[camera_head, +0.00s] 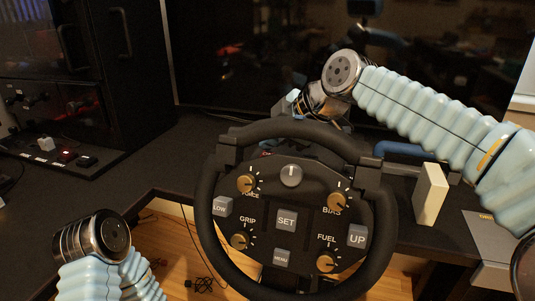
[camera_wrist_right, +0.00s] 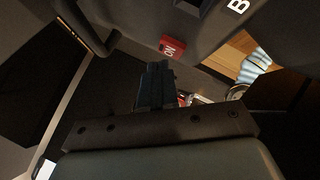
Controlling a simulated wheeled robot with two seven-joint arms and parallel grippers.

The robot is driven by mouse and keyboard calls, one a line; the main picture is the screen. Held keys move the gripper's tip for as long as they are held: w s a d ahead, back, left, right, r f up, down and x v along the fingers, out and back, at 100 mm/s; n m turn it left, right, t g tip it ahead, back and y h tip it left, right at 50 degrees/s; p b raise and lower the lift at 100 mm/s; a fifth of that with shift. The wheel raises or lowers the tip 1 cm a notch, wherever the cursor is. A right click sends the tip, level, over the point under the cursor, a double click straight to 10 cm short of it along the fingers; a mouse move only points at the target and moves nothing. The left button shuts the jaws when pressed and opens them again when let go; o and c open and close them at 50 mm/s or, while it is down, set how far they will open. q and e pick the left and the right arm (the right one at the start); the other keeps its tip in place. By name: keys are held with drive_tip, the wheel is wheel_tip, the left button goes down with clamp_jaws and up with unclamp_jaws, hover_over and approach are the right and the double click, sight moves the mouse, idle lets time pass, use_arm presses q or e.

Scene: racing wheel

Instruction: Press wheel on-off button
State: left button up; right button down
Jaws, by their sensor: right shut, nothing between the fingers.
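The black racing wheel (camera_head: 285,160) stands at the table's edge in the head view, its face of knobs and buttons towards me. The red on-off button (camera_wrist_right: 172,46) shows in the right wrist view on the grey wheel housing, its lettering upside down. In the head view my right wrist is behind the wheel's top rim, which hides the fingers. My left arm is at the lower left, its gripper out of view.
A cream block (camera_head: 431,194) stands on the desk right of the wheel. A panel with small switches (camera_head: 62,157) lies at the far left, beside a dark cabinet. A dark screen rises behind the wheel. The desk (camera_head: 150,160) left of the wheel is mostly clear.

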idle(0.5)
drive_tip(key=shift+f+b, duration=0.4)
drive_tip(key=shift+f, duration=0.05)
drive_tip(key=shift+r+p, duration=0.45)
drive_tip(key=shift+r, duration=0.05)
wheel_tip(320, 180, up, 4)
drive_tip(key=p, duration=0.3)
drive_tip(key=shift+p, duration=0.4)
wheel_tip(320, 180, up, 2)
drive_tip(key=shift+p, duration=0.5)
